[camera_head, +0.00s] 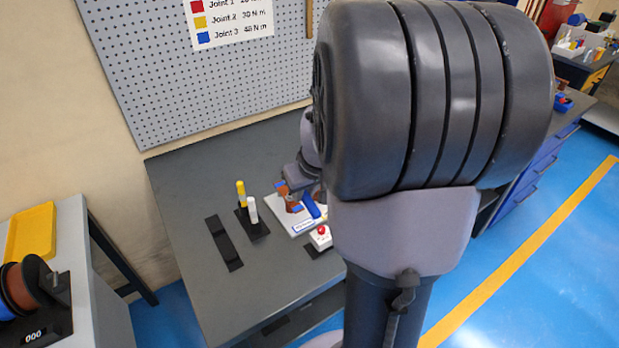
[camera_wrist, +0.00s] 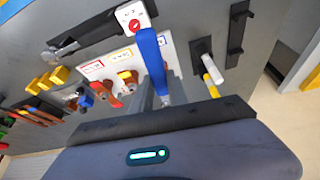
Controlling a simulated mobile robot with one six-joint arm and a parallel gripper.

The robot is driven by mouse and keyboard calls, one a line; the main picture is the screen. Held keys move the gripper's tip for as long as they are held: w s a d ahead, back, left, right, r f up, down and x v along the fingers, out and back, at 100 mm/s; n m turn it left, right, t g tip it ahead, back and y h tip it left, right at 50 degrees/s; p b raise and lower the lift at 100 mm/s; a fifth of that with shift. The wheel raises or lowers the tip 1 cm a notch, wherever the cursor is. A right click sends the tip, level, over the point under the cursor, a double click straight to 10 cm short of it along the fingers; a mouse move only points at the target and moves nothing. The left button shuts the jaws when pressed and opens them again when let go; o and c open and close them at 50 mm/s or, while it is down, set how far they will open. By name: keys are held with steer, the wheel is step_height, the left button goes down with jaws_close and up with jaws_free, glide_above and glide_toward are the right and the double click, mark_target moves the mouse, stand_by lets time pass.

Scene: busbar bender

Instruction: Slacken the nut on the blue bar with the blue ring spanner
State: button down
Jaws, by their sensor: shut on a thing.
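The blue ring spanner (camera_wrist: 152,58) is held in my gripper (camera_wrist: 163,98), its blue handle rising from between the dark jaws in the wrist view. In the head view, a blue handle (camera_head: 311,205) shows over the white plate, partly behind my arm. The white plate (camera_wrist: 113,64) carries copper bars with red and yellow labels on the left side. A copper piece with blue on it (camera_head: 294,207) shows on the plate in the head view. The blue bar's nut and the spanner's ring end are hidden, so I cannot tell whether they touch.
Several tools (camera_wrist: 85,98) lie beyond the plate.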

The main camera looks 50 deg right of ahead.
steer(key=shift+s+a+f+m, duration=0.1)
steer(key=shift+s+a+m, duration=0.05)
steer(key=shift+a+m, duration=0.15)
step_height(320, 180, down, 5)
steer(key=b, duration=0.4)
steer(key=shift+f+b, duration=0.1)
steer(key=shift+b, duration=0.2)
